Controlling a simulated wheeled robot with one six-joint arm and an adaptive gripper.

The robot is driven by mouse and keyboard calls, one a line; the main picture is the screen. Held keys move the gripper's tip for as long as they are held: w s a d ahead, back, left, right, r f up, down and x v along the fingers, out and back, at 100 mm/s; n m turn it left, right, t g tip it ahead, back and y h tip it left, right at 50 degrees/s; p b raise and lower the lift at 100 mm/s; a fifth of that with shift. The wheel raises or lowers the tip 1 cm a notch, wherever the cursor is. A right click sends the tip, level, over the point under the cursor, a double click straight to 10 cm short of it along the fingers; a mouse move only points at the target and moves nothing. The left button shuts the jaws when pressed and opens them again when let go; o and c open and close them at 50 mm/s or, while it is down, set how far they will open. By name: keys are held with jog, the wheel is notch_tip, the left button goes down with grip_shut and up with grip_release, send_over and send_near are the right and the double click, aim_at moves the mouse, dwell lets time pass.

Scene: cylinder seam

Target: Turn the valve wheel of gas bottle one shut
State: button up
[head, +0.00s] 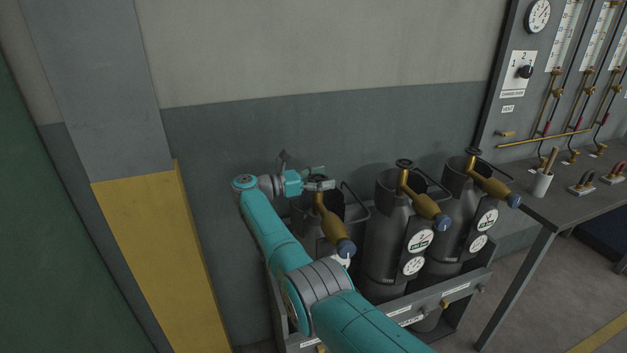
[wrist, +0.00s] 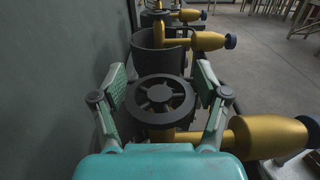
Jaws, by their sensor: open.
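Three grey gas bottles stand in a row in the head view. My gripper (head: 318,180) is at the top of the leftmost bottle (head: 308,228); my arm hides much of its body, and I cannot read a number on it. In the wrist view its dark spoked valve wheel (wrist: 160,97) lies between the two fingers of my gripper (wrist: 160,80). The fingers are open, one on each side of the wheel, with a visible gap to the rim. A brass regulator (wrist: 265,135) sticks out to the right below the wheel.
The middle bottle (head: 388,235) and right bottle (head: 458,210) carry brass regulators and gauges. A rack (head: 450,300) holds the bottles at the front. The wall (wrist: 50,90) is close on the left in the wrist view. A workbench (head: 570,200) stands at the right.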

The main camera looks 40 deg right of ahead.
send_over(301, 200)
jog(key=d, duration=0.1)
jog(key=shift+s+d, duration=0.15)
jog(key=shift+a, duration=0.65)
